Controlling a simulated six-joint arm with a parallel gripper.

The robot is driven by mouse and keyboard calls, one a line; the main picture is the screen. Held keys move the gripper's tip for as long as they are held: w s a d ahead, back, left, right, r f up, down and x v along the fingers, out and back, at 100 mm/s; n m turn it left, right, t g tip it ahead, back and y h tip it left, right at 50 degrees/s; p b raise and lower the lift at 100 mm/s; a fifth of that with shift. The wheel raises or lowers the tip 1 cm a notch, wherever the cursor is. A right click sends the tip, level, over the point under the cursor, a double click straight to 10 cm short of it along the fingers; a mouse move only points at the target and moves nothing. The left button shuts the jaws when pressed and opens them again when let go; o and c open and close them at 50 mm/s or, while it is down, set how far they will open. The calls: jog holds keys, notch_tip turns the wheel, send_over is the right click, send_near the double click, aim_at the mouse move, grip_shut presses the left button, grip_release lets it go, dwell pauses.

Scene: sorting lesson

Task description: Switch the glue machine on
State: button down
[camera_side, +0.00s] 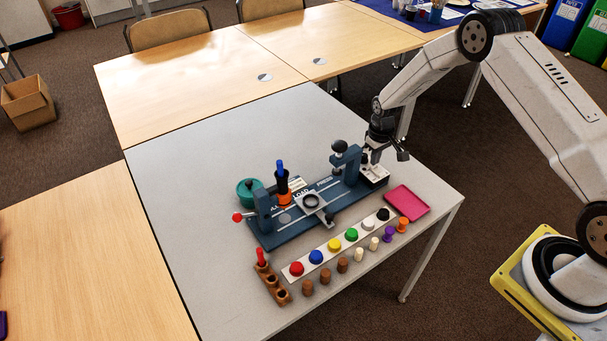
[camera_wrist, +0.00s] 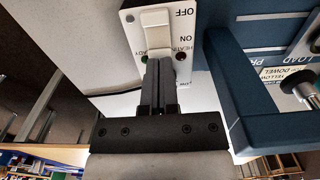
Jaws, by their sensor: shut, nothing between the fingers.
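The glue machine (camera_side: 320,205) is a long dark-blue fixture on the grey table, with LOAD and PRESS lettering. At its right end is a white control box (camera_side: 374,175). In the wrist view the white panel (camera_wrist: 127,42) carries OFF, ON, HEATING and READY labels and a cream switch (camera_wrist: 155,22). My gripper (camera_side: 374,156) is shut and empty, pointing down over the box. In the wrist view the shut fingertips (camera_wrist: 160,62) lie just below the switch's ON end. I cannot tell whether they touch. A dark red lamp (camera_wrist: 181,55) and a partly hidden green lamp (camera_wrist: 144,58) flank them.
A blue upright bracket (camera_side: 346,165) stands close left of my gripper. A pink tray (camera_side: 407,203) lies at right. A white strip of coloured caps (camera_side: 340,245), several loose pegs and a brown rack (camera_side: 271,283) stand in front. The table's far left is clear.

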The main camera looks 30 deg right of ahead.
jog(key=shift+f, duration=0.6)
dwell(0.4)
notch_tip(320, 180, up, 8)
dwell(1.3)
jog(key=shift+r, duration=0.1)
jog(key=s+a+r+t, duration=0.1)
jog(key=s+a+r, duration=0.6)
jog(key=s+r, duration=0.25)
jog(key=s+a+r, duration=0.2)
jog(key=s, duration=0.4)
jog(key=s+a+r+t, duration=0.1)
jog(key=s+a+r, duration=0.1)
jog(key=s, duration=0.4)
jog(key=shift+s+r+t, duration=0.25)
jog(key=shift+s+t, duration=0.05)
jog(key=shift+s, duration=0.05)
